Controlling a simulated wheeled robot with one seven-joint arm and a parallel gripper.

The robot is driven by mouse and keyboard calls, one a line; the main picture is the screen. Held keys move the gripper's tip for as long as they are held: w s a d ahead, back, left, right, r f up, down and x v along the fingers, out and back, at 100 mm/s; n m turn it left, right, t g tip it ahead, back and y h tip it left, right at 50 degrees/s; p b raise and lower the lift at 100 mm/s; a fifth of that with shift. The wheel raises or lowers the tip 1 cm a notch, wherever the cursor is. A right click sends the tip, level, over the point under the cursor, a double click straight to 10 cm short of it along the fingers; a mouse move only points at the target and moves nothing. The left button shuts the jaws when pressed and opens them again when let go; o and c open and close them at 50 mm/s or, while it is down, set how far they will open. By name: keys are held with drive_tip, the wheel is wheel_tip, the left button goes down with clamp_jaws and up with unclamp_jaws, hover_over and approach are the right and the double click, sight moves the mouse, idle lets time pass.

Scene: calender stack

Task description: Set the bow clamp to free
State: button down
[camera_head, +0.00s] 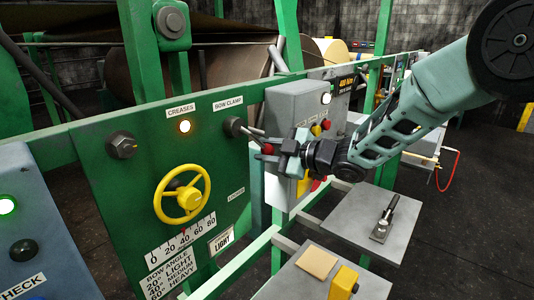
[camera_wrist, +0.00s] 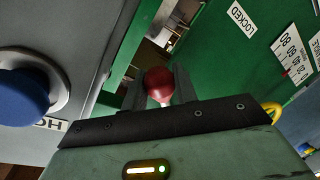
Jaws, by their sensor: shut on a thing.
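The bow clamp lever (camera_head: 250,134) sits on the green panel under the "BOW CLAMP" label (camera_head: 228,103). Its dark hub is at the panel's upper right, and its rod points right and slightly down. My gripper (camera_head: 270,147) is shut on the lever's red knob (camera_head: 267,149). In the wrist view the red knob (camera_wrist: 158,84) sits between the two fingers. The "LOCKED" label (camera_head: 236,193) is below the hub; it also shows in the wrist view (camera_wrist: 241,15). No "FREE" label is visible.
A grey control box (camera_head: 296,105) with buttons stands close behind my gripper. A blue button (camera_wrist: 22,95) is near in the wrist view. Grey shelves (camera_head: 365,215) lie below right.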

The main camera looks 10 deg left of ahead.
drive_tip(key=shift+w+r, duration=0.1)
drive_tip(key=shift+r, duration=0.05)
drive_tip(key=c, duration=1.1)
unclamp_jaws()
drive_tip(key=shift+d, duration=0.1)
drive_tip(key=b+v, duration=0.4)
drive_tip(key=v, duration=1.3)
drive_tip(key=shift+d+b, duration=0.15)
drive_tip(key=shift+b, duration=0.2)
